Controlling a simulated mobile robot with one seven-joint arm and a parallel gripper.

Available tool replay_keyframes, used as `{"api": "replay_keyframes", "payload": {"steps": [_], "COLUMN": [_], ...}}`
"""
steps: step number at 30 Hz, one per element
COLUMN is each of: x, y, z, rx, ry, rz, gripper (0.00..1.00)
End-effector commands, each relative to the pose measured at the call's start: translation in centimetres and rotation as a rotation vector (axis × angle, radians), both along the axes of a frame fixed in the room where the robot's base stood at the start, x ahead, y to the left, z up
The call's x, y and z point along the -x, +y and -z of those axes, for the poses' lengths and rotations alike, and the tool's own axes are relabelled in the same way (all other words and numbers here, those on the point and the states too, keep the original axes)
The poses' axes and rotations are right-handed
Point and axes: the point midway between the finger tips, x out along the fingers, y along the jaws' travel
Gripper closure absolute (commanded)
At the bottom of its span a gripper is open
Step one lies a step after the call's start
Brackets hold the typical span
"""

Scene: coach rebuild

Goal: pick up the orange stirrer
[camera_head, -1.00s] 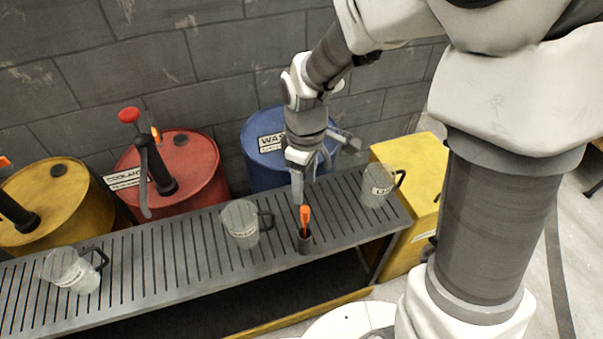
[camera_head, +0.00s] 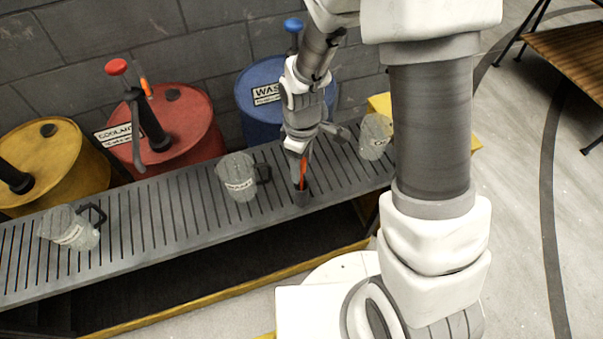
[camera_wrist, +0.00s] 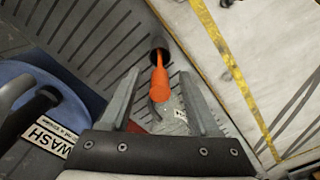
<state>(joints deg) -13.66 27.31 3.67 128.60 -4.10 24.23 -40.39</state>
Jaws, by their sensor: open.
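The orange stirrer (camera_head: 303,172) stands upright in a small dark cup (camera_head: 300,196) on the slatted grey bench. My gripper (camera_head: 299,168) is directly over the cup, pointing down, with its fingers at the height of the stirrer's upper part. In the wrist view the stirrer (camera_wrist: 160,82) lies between the two open fingers of my gripper (camera_wrist: 158,92), apart from both. Its lower end goes into the dark cup opening (camera_wrist: 158,56). In the head view my fingers partly cover the stirrer.
A clear labelled jug (camera_head: 240,180) stands just left of the cup, and another jug (camera_head: 375,137) stands to its right. A third jug (camera_head: 70,230) is at the bench's left. Blue (camera_head: 262,105), red (camera_head: 190,125) and yellow (camera_head: 60,160) drums stand behind the slatted bench (camera_head: 170,220).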

Motion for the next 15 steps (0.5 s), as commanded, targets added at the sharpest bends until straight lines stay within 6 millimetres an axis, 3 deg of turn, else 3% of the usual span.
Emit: {"api": "replay_keyframes", "payload": {"steps": [5, 15], "x": [-0.01, -0.03], "y": [0.00, 0.01], "z": [-0.04, -0.07], "rx": [0.000, 0.000], "ry": [0.000, -0.001], "rz": [0.000, 0.000], "gripper": [0.41, 1.00]}}
